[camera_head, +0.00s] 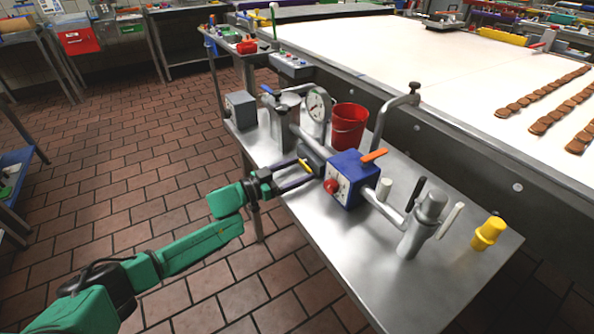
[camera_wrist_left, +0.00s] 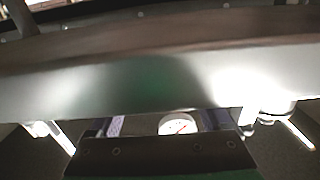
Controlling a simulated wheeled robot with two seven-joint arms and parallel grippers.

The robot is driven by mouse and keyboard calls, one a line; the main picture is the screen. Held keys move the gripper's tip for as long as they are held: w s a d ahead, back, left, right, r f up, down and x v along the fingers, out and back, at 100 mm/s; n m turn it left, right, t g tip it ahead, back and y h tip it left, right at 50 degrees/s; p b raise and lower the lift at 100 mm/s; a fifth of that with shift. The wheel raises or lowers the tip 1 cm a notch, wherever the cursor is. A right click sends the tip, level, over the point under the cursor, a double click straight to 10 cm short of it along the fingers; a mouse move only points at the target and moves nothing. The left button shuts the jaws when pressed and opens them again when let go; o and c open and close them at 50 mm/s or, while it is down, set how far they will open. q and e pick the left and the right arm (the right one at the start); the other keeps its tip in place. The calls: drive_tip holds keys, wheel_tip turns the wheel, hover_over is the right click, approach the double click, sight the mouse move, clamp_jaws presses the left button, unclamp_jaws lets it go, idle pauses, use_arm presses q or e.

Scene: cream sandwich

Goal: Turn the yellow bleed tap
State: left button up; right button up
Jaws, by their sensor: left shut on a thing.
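The yellow bleed tap (camera_head: 305,165) is a small yellow lever on the pipework, left of the blue box (camera_head: 350,177) in the head view. My left gripper (camera_head: 307,171) reaches in from the left, its fingers at the yellow tap and shut on it. The exact contact is too small to make out. In the left wrist view, a grey metal surface fills the middle and the tap cannot be made out. My right gripper is not in view.
The blue box carries a red knob (camera_head: 331,186) and an orange lever (camera_head: 374,155). A gauge (camera_head: 318,105), red bucket (camera_head: 349,126) and yellow cup (camera_head: 488,233) stand on the steel bench (camera_head: 440,275). A white conveyor (camera_head: 430,75) runs behind.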

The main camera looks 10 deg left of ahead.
use_arm(q)
drive_tip(key=o, duration=1.2)
drive_tip(key=shift+c, duration=0.2)
drive_tip(key=shift+w+d, duration=0.1)
drive_tip(key=v, duration=1.4)
drive_tip(key=shift+s, duration=0.25)
